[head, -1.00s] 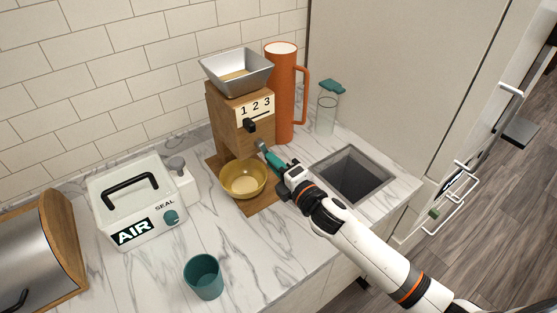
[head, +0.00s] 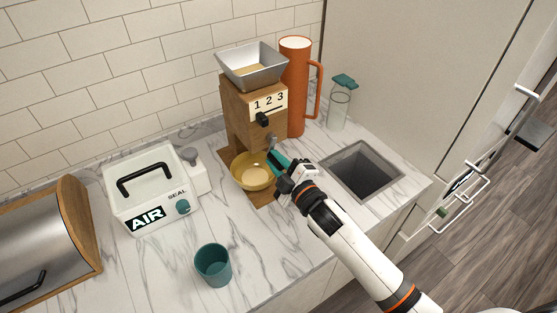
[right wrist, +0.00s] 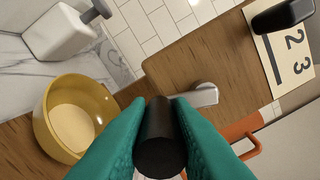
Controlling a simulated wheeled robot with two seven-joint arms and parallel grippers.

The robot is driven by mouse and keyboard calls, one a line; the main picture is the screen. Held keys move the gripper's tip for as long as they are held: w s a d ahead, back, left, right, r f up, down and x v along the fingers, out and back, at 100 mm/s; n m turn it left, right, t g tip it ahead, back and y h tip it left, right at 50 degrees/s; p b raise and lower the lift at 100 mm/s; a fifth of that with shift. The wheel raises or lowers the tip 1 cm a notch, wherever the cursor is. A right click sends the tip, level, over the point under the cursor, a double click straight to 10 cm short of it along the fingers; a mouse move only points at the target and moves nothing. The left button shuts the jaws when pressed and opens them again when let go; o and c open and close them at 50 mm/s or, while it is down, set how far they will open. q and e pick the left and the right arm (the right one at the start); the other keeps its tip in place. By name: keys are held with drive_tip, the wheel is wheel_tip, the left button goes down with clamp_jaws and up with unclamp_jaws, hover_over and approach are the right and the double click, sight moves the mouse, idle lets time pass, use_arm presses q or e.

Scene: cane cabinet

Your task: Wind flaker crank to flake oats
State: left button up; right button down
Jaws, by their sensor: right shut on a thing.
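The wooden flaker (head: 240,112) stands on the counter, with a metal hopper (head: 252,70) of oats on top and a 1-2-3 scale with a black slider (head: 262,119) on its front. Its metal crank arm (right wrist: 205,94) ends in a black handle (right wrist: 160,140). My right gripper (head: 277,160) has teal fingers shut around this handle, low in front of the flaker. A yellow bowl (head: 240,180) with pale contents sits under the flaker, left of the fingers; it also shows in the right wrist view (right wrist: 97,88). My left gripper is out of view.
An orange jug (head: 296,90) and a glass jar (head: 339,112) stand behind and right of the flaker. A square sink opening (head: 362,172) lies right of my gripper. At left are a white AIR box (head: 150,190), a teal cup (head: 213,266) and a bread bin (head: 45,245).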

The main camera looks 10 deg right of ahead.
idle(0.5)
drive_tip(key=c, duration=1.3)
unclamp_jaws()
drive_tip(key=b+v, duration=0.4)
drive_tip(key=v, duration=0.8)
